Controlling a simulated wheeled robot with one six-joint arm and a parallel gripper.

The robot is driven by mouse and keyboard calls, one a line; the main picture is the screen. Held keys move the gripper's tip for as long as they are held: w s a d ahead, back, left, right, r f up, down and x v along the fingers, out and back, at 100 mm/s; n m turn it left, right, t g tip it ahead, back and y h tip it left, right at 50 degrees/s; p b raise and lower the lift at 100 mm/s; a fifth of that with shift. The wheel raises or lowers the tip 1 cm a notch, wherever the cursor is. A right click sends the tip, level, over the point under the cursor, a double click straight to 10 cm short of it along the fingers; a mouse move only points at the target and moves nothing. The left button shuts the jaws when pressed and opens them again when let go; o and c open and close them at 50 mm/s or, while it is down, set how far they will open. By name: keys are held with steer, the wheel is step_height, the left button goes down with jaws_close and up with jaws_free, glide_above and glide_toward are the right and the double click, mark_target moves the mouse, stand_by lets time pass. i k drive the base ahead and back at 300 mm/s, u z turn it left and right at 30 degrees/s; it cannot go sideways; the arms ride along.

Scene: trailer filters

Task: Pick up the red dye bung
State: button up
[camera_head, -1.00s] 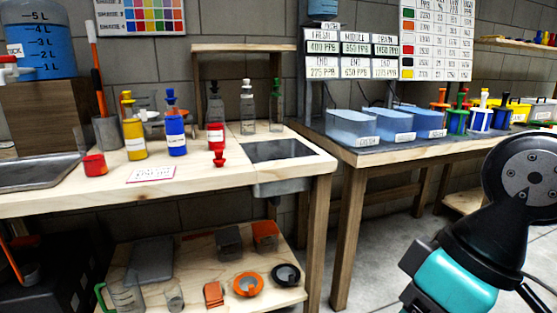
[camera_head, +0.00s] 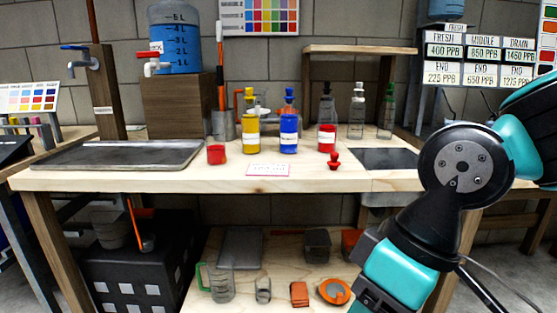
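The red dye bung (camera_head: 334,160) is a small red stopper on the wooden bench top, near the front edge and left of the sunken basin. The open red dye bottle (camera_head: 327,138) stands upright just behind it, without a stopper in its mouth. A yellow bottle (camera_head: 251,136) and a blue bottle (camera_head: 289,134) stand to its left with their stoppers in. My arm fills the right side of the view, in front of the bench. My gripper is out of view.
A small red cup (camera_head: 216,154) and a white label card (camera_head: 269,170) are on the bench. A metal tray (camera_head: 130,154) lies at the left, and a sunken basin (camera_head: 385,158) at the right. Clear glass bottles (camera_head: 357,117) stand behind. A lower shelf holds several items.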

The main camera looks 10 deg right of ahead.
mark_target(333, 165)
steer(key=u, duration=0.25)
steer(key=i, duration=0.65)
steer(key=z, duration=0.6)
steer(key=i, duration=0.5)
steer(key=z, duration=0.55)
